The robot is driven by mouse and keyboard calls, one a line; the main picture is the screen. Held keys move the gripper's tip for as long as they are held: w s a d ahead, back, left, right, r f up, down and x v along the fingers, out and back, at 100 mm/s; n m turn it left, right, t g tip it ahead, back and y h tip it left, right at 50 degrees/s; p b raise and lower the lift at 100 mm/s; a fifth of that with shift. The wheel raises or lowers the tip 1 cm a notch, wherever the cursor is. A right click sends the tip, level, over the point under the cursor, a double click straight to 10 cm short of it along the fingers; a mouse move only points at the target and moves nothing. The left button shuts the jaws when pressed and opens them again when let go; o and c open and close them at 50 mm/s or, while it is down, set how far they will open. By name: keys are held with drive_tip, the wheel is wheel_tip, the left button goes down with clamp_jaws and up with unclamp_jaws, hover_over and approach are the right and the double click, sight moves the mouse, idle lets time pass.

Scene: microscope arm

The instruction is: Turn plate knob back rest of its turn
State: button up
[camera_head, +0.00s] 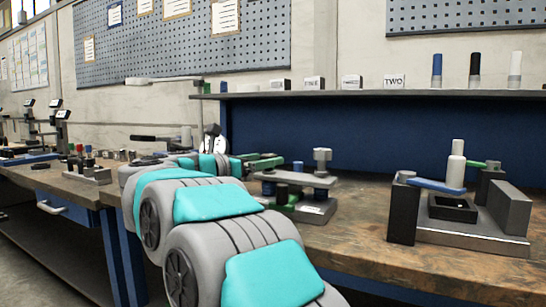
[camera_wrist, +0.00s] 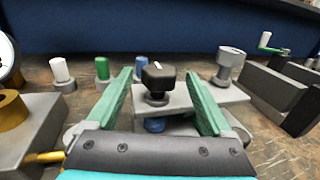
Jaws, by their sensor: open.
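In the wrist view a black knob (camera_wrist: 158,78) with a short white mark on top stands on a stem over a grey plate (camera_wrist: 232,94). The white mark points roughly away from my wrist. My gripper (camera_wrist: 160,88) is open. Its two green fingers stand to the left and right of the knob, with a visible gap on each side. A grey round knob (camera_wrist: 230,60) stands at the plate's right end. In the head view my gripper (camera_head: 264,162) reaches to the left side of the fixture's grey plate (camera_head: 300,179). I cannot clearly make out the black knob there.
A blue post (camera_wrist: 141,65), a green post (camera_wrist: 102,68) and a white post (camera_wrist: 62,70) stand behind and left. A grey block with a brass part (camera_wrist: 14,106) is close at left. Another fixture (camera_head: 465,228) stands right on the bench, with bare wood between.

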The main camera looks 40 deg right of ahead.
sight(276, 172)
drive_tip(key=shift+w+d+p, duration=0.2)
drive_tip(key=shift+d, duration=1.15)
drive_tip(key=shift+w+d+p, duration=0.15)
drive_tip(key=shift+d+p, duration=0.05)
drive_tip(key=shift+d, duration=1.1)
clamp_jaws()
